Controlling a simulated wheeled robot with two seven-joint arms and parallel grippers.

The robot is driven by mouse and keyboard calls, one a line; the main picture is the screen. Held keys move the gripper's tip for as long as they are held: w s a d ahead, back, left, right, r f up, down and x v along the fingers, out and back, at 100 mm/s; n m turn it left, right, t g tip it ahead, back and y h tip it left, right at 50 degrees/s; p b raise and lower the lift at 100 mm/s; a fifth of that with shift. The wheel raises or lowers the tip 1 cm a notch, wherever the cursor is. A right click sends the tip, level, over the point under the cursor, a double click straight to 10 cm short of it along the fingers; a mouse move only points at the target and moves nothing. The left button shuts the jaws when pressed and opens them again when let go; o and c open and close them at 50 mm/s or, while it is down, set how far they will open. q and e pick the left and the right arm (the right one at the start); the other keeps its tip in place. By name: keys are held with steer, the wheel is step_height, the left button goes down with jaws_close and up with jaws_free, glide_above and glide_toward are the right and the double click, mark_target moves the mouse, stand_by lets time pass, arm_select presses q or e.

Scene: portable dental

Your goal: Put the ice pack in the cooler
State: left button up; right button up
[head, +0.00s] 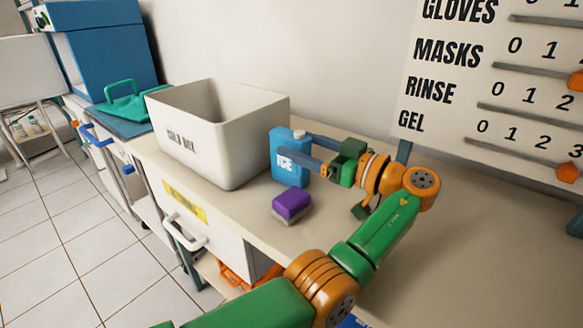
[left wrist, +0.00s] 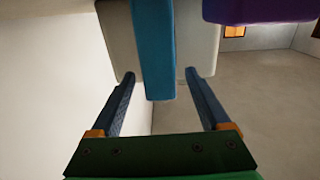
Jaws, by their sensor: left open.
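The ice pack (head: 290,172) is a blue upright bottle-like block with a pale cap and the word ICE, standing on the counter. The white open-topped box with a label starting COLD, which I take as the cooler (head: 235,140), stands just left of it; its inner floor is hidden. My left gripper (head: 292,150) is open, with its fingers on either side of the ice pack. In the left wrist view, the ice pack (left wrist: 154,50) shows edge-on between the open fingers (left wrist: 160,78), with visible gaps on both sides. My right gripper is not in view.
A purple block (head: 291,205) with a grey base lies on the counter in front of the ice pack. A teal handled lid (head: 122,100) lies left of the cooler, before a blue cabinet (head: 105,45). A lettered board (head: 480,100) stands at right. The right counter (head: 450,250) is clear.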

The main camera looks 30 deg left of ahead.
mark_target(273, 130)
arm_select(q)
steer(key=a, duration=0.3)
steer(key=a+r+p, duration=0.1)
steer(key=a, duration=0.2)
steer(key=shift+w+r, duration=0.1)
steer(key=shift+w, duration=0.1)
steer(key=shift+a, duration=0.2)
steer(key=c, duration=1.1)
jaws_close()
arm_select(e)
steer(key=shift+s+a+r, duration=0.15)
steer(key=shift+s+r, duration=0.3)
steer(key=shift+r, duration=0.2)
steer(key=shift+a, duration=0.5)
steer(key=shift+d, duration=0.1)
